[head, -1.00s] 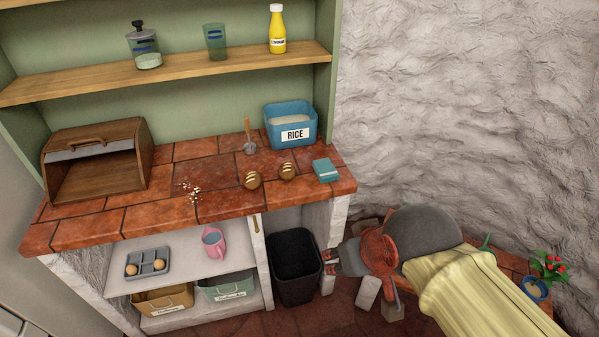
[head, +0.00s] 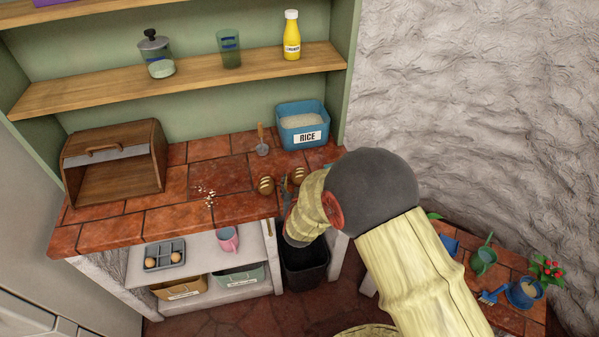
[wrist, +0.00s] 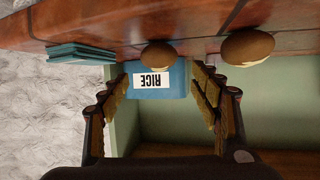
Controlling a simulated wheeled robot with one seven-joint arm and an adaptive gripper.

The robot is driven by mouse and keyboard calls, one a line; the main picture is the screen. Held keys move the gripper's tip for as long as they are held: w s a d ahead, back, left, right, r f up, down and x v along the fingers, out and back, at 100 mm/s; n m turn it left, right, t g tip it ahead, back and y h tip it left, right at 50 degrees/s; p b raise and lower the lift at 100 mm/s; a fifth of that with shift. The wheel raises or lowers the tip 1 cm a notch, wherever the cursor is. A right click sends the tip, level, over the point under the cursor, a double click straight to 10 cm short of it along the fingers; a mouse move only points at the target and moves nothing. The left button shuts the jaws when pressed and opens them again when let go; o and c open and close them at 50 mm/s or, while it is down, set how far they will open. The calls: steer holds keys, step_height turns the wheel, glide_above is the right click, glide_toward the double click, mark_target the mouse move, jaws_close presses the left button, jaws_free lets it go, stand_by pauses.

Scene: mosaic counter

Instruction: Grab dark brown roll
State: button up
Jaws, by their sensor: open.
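Two round brown rolls with pale score marks lie on the tiled counter near its front edge. The left roll (head: 266,185) and the right roll (head: 298,176) look close in shade; I cannot tell surely which is darker. In the upside-down wrist view, the right roll (wrist: 157,55) shows between the finger lines, and the left roll (wrist: 248,46) is off to the side, nearer the camera. My gripper (head: 287,183) is open and empty at the counter's front edge, by the rolls. Its fingers (wrist: 160,85) flank the view, touching neither roll visibly.
A blue rice bin (head: 302,128) stands behind the rolls, with a small scoop (head: 262,140) beside it. A teal stack (wrist: 80,54) lies right of the rolls, mostly hidden by my arm in the head view. A wooden bread box (head: 115,165) and crumbs (head: 207,195) are left.

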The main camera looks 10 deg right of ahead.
mark_target(299, 177)
steer(key=shift+w+d+f, duration=0.15)
steer(key=shift+f, duration=0.15)
steer(key=shift+x, duration=0.95)
steer(key=b+x, duration=0.1)
steer(key=x, duration=0.4)
steer(key=shift+f, duration=0.1)
steer(key=shift+w, duration=0.15)
steer(key=shift+c, duration=1.4)
steer(key=c, duration=0.9)
